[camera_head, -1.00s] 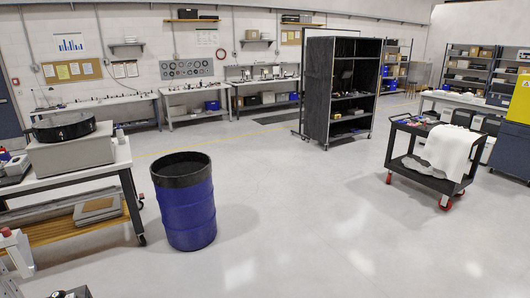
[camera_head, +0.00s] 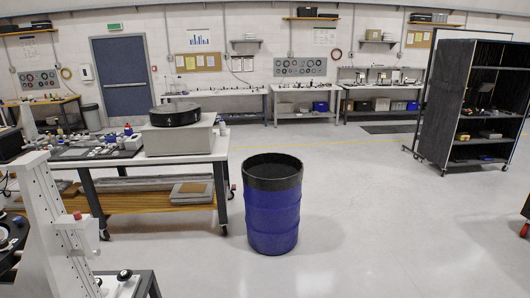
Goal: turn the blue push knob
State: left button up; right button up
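I cannot make out a blue push knob for certain. A white upright fixture (camera_head: 50,225) stands at the near left, with a small red part (camera_head: 77,215) on its side and dark round parts low down near it. Small coloured parts, some of them blue, sit on the workbench (camera_head: 195,157) behind it, too small to tell apart. Neither of my grippers is in view.
A blue drum (camera_head: 272,210) with a black rim stands in the middle of the floor. A grey box with a black round top (camera_head: 175,116) sits on the workbench. A dark shelf rack (camera_head: 470,100) stands at the right. Floor right of the drum is clear.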

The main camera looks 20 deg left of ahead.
aim_at(18, 220)
jog(key=i+j+u, duration=0.2)
jog(key=i+u, duration=0.7)
jog(key=i+l+u, duration=0.1)
jog(key=i+u, duration=0.3)
jog(key=i+l+u, duration=0.3)
jog(key=i+u, duration=0.15)
jog(key=i+l+u, duration=0.15)
jog(key=u, duration=0.35)
jog(key=i+l+u, duration=0.25)
jog(key=u, duration=0.2)
jog(key=i+l+u, duration=0.1)
jog(key=l+u, duration=0.25)
jog(key=u, duration=0.15)
jog(key=i+l+u, duration=0.1)
jog(key=l+u, duration=0.6)
jog(key=u, duration=0.25)
